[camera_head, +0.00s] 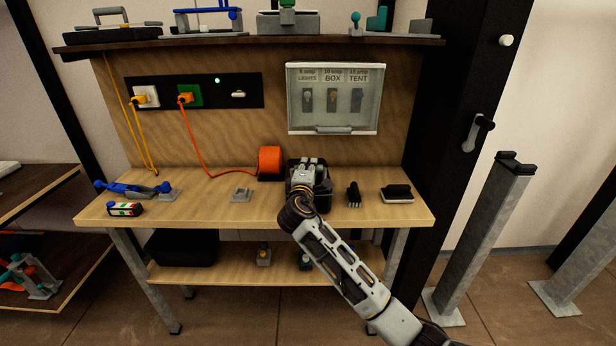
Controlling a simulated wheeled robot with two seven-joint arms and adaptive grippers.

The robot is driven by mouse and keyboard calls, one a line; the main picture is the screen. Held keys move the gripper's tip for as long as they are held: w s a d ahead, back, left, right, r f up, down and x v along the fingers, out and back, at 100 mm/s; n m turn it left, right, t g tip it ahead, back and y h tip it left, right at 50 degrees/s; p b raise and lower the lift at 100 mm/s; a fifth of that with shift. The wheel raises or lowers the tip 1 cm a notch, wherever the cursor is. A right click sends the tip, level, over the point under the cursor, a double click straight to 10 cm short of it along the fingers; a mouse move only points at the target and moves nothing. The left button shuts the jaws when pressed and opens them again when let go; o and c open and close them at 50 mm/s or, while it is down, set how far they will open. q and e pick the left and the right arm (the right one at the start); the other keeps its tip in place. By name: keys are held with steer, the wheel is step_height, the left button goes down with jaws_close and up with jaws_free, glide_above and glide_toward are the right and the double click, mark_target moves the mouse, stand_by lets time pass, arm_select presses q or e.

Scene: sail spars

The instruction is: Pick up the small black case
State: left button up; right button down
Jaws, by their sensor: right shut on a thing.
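The small black case (323,198) stands on the wooden workbench, right of the orange cord reel. My right gripper (306,172) reaches over it from the front right and is shut on it. The gripper and wrist hide much of the case's top and front left. I cannot tell whether the case is clear of the bench top. My left gripper is not in view.
The bench top (215,205) also bears an orange reel (270,161), a small grey block (241,195), a black brush-like item (354,194), a black-and-grey block (397,193) and a blue tool (135,189). A larger black box (183,247) sits on the lower shelf. A glass-fronted panel (335,98) hangs behind.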

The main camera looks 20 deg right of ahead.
steer(key=shift+r, duration=0.25)
steer(key=shift+s+r, duration=0.15)
steer(key=shift+r, duration=0.05)
step_height(320, 180, up, 6)
steer(key=shift+s+r, duration=0.1)
steer(key=shift+r, duration=0.15)
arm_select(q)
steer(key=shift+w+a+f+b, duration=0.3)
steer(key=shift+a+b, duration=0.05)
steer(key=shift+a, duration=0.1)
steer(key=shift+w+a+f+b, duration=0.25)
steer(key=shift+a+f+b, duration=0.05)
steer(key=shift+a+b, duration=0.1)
arm_select(e)
steer(key=s+d+v, duration=0.1)
steer(key=d+v, duration=0.1)
steer(key=v, duration=1.7)
steer(key=shift+s+d, duration=0.15)
steer(key=shift+s, duration=0.05)
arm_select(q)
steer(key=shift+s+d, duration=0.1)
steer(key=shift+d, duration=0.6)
arm_select(e)
steer(key=shift+f, duration=0.1)
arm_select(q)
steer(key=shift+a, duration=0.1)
